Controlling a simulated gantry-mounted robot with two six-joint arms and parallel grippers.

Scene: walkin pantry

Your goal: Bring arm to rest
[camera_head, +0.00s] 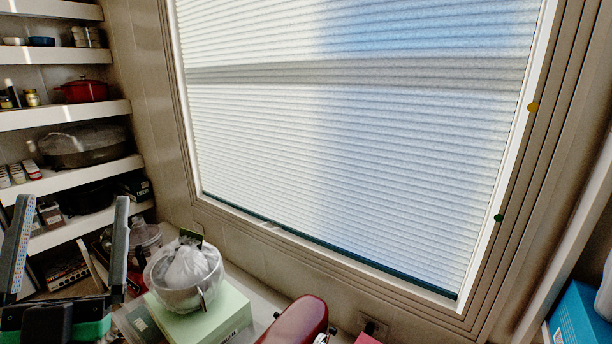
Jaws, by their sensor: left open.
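My left gripper (69,249) is in the lower left of the head view. Its two dark fingers point up and stand wide apart, with nothing between them that they hold. Shelves show through the gap behind it. A metal bowl with a white plastic bag (186,266) in it stands just right of the right finger, on a pale green box (221,315). I cannot tell how far apart in depth the finger and the bowl are. My right gripper is not in view.
White shelves (66,115) with pots and jars, among them a red pot (84,90), line the left wall. A large window with a blind (350,130) fills the middle. A red rounded object (297,321) is at the bottom. A blue box (580,318) is at the lower right.

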